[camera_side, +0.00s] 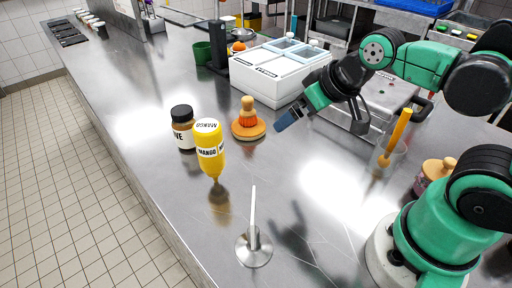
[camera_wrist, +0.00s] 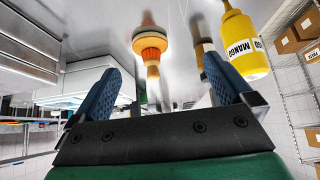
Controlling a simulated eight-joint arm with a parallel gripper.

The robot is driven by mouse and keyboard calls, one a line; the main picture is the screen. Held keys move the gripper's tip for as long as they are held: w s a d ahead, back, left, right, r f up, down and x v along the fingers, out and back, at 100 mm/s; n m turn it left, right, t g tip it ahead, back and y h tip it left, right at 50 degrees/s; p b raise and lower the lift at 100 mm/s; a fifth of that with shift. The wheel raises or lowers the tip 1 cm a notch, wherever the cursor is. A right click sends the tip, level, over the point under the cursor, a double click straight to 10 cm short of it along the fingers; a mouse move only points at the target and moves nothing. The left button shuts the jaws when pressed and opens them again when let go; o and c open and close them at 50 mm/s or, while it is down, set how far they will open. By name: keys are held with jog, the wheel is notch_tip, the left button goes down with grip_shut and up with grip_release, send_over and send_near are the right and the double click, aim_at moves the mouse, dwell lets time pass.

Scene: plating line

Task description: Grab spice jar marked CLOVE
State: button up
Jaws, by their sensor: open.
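The spice jar (camera_side: 183,134) has a black lid, dark brown contents and a white label; only the letters "VE" show. It stands upright on the steel counter, its right side partly hidden by the yellow MANGO bottle (camera_side: 211,158). My gripper (camera_side: 284,123) is open and empty above the counter, well to the right of the jar, with the wooden-handled brush (camera_side: 248,120) between them. In the wrist view my gripper's blue fingers (camera_wrist: 162,68) are spread apart. The MANGO bottle (camera_wrist: 243,45) shows at upper right there; I cannot make out the jar for sure.
The brush (camera_wrist: 150,42) stands on a round wooden base. A white container with lidded wells (camera_side: 268,78) is behind it. A steel stand with a thin upright rod (camera_side: 254,248) is in front. The counter left of the jar is clear.

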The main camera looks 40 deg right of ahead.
notch_tip(320, 180, up, 5)
jog(key=n+t+y, duration=0.3)
jog(key=n+y, duration=0.6)
send_over(192, 111)
jog(key=s+d, duration=0.2)
notch_tip(192, 111, down, 2)
notch_tip(192, 111, down, 8)
jog(key=shift+a+f, duration=0.1)
jog(key=shift+w+a+f, duration=0.15)
jog(key=shift+f, duration=0.1)
jog(key=shift+m, duration=0.3)
jog(key=shift+x, duration=2.5)
